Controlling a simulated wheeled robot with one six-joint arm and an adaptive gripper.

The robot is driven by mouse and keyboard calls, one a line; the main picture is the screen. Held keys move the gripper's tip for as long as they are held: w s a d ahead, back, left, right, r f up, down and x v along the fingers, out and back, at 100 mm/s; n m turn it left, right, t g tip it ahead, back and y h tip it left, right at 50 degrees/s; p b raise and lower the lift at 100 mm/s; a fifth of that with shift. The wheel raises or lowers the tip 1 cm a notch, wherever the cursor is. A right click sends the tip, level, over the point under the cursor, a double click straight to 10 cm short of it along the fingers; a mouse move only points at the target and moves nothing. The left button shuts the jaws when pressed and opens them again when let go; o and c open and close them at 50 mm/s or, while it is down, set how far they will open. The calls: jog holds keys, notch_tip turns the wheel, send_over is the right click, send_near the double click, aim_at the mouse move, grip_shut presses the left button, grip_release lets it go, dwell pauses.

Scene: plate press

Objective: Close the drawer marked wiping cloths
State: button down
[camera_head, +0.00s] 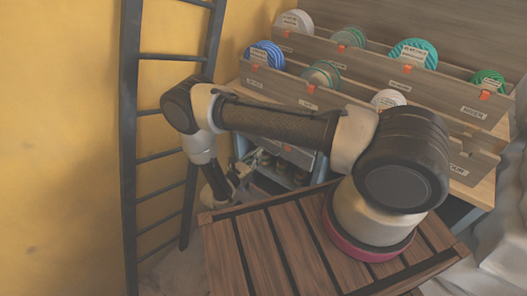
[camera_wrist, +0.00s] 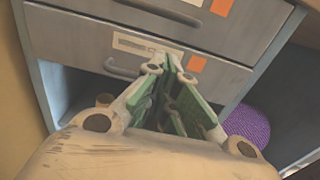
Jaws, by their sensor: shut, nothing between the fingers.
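Two grey drawer fronts show in the wrist view, an upper drawer (camera_wrist: 120,25) and a lower drawer (camera_wrist: 100,45). Each has a bar handle, a pale label and an orange tag. The label writing is too small to read, so I cannot tell which is marked wiping cloths. My gripper (camera_wrist: 172,58) is shut and empty, its fingertips in front of the lower drawer's label, right of its handle (camera_wrist: 120,70). I cannot tell whether they touch. In the head view my gripper (camera_head: 240,172) is beside the cabinet, and my arm hides much of the drawers.
A dark ladder (camera_head: 130,130) stands at the left by the yellow wall.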

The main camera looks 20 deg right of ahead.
jog(key=v, duration=0.6)
jog(key=x, duration=0.9)
jog(key=w+x, duration=0.1)
jog(key=x, duration=0.4)
jog(key=shift+a, duration=0.35)
